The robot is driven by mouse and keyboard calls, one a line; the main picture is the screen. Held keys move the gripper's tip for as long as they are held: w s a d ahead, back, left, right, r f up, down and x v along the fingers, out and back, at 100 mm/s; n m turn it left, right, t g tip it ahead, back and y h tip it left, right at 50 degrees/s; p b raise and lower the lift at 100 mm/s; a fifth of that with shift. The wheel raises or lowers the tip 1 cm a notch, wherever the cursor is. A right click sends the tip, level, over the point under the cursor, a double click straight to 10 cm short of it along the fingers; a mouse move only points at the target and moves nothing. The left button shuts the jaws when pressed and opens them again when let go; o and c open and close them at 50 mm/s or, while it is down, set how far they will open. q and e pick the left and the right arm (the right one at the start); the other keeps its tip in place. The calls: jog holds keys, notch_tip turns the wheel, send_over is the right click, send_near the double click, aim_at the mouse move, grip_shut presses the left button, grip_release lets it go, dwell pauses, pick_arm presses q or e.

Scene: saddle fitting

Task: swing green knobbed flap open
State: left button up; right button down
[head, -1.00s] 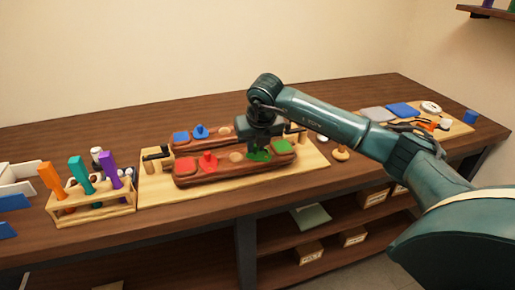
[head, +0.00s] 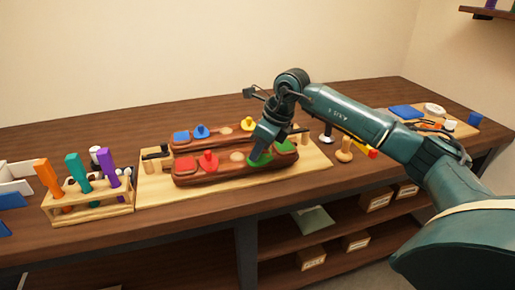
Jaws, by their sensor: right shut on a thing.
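The green knobbed flap (head: 265,162) sits on the front dark red-brown saddle piece (head: 220,174), right of its middle. My right gripper (head: 258,156) reaches down and to the left and is shut on the flap's knob. The gripper covers the knob and part of the flap, so I cannot tell how far the flap has swung. My left gripper is not in view.
A red knob (head: 208,160) and a green pad (head: 284,147) flank the flap. Behind stand a blue knob (head: 201,131) and a yellow knob (head: 249,123). A rack of coloured handles (head: 92,205) is at left. A wooden knob (head: 344,151) stands at right.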

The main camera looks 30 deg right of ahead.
jog(key=shift+s+n+g+y, duration=0.2)
jog(key=shift+n+g+y, duration=0.1)
jog(key=shift+n, duration=0.7)
jog(key=c, duration=1.4)
grip_release()
jog(key=shift+o, duration=0.2)
jog(key=v, duration=1.3)
jog(key=shift+s+d, duration=0.15)
